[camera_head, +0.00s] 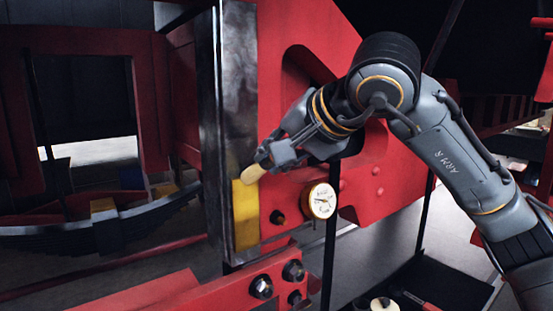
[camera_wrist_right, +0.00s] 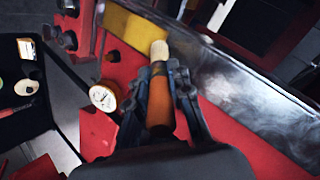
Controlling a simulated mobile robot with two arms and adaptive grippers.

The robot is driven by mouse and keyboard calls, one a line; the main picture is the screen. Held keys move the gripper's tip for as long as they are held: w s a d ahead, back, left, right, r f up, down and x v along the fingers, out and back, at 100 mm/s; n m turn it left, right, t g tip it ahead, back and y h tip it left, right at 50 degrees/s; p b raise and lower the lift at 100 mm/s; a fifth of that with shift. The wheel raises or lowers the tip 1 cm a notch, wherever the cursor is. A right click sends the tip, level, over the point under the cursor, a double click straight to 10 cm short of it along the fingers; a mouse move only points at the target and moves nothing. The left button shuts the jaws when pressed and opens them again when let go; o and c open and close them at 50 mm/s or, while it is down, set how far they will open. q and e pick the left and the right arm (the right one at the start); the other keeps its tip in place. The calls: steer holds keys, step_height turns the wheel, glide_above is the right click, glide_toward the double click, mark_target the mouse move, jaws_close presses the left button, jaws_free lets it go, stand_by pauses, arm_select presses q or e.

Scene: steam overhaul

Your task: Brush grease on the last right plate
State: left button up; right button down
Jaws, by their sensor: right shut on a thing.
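A tall metal plate (camera_head: 238,80) stands upright on the red frame. Its upper part is bare and shiny, and its lower part carries a yellow grease coat (camera_head: 245,220). In the right wrist view the plate (camera_wrist_right: 235,85) runs diagonally, with the yellow coat (camera_wrist_right: 128,27) at its upper left end. My right gripper (camera_head: 275,158) is shut on a brush, whose pale tip (camera_head: 253,174) is at the top edge of the yellow coat. The brush's orange handle (camera_wrist_right: 159,100) is between the fingers in the wrist view. Whether the tip touches the plate is unclear. My left gripper is out of view.
A round dial gauge (camera_head: 320,201) sits just right of the plate, below my right gripper. Bolts (camera_head: 261,287) stick out from the red beam below. A dark tray (camera_head: 450,287) with a few items lies at lower right. A leaf spring (camera_head: 70,235) is at left.

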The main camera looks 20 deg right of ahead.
step_height(320, 180, down, 16)
steer(key=b, duration=1.3)
steer(key=shift+r, duration=0.15)
stand_by(0.4)
steer(key=shift+s+d, duration=0.1)
steer(key=shift+s, duration=0.05)
steer(key=s+d+b, duration=0.2)
steer(key=s, duration=0.3)
steer(key=shift+s, duration=0.35)
